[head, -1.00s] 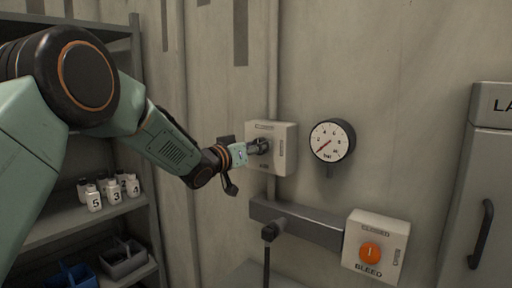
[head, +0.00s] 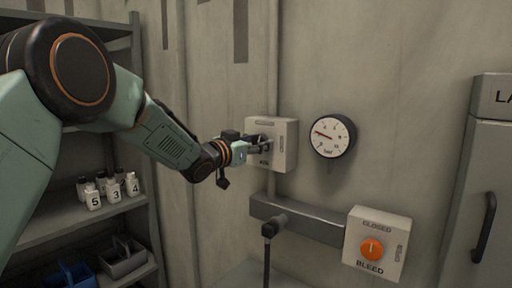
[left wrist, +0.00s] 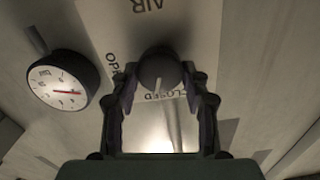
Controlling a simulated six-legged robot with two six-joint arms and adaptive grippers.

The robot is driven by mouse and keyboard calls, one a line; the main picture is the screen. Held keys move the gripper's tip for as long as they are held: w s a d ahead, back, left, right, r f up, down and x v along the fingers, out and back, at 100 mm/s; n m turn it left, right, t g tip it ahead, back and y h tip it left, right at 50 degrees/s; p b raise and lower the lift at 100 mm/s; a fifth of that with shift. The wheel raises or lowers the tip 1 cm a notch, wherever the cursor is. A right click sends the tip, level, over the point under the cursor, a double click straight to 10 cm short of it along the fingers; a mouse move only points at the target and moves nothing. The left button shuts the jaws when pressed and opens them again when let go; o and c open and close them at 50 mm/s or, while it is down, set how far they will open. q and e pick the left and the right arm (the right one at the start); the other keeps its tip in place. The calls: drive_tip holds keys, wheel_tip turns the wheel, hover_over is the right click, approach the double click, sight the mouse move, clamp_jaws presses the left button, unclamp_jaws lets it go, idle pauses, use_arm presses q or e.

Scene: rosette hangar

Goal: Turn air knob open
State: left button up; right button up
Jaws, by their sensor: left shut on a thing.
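The air box (head: 284,142) is a pale panel on the wall, labelled AIR, with CLOSED and OPEN marks. Its dark round knob (left wrist: 158,66) shows in the left wrist view between my fingers. A small pale mark on the knob appears to point roughly towards CLOSED; its exact angle is hard to tell. My left gripper (head: 264,147) reaches in from the left and is shut on the knob; it also shows in the left wrist view (left wrist: 162,85). In the head view the fingers hide most of the knob. My right gripper is not in view.
A round gauge (head: 332,136) hangs right of the air box, its red needle pointing left and slightly up. A BLEED box (head: 390,226) with an orange knob (head: 372,249) sits below right. A grey rail (head: 310,224) lies beneath. Shelves (head: 133,207) with numbered bottles stand at left.

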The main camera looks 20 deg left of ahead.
use_arm(q)
drive_tip(key=m+b, duration=0.2)
drive_tip(key=m, duration=0.1)
drive_tip(key=shift+f+m, duration=0.1)
drive_tip(key=shift+m, duration=0.3)
drive_tip(key=m+b, duration=0.2)
drive_tip(key=m, duration=0.1)
drive_tip(key=shift+d+m+b, duration=0.1)
drive_tip(key=shift+m+b, duration=2.55)
drive_tip(key=shift+m, duration=0.85)
drive_tip(key=o, duration=1.2)
drive_tip(key=shift+c, duration=0.2)
drive_tip(key=shift+s, duration=0.1)
drive_tip(key=v, duration=1.2)
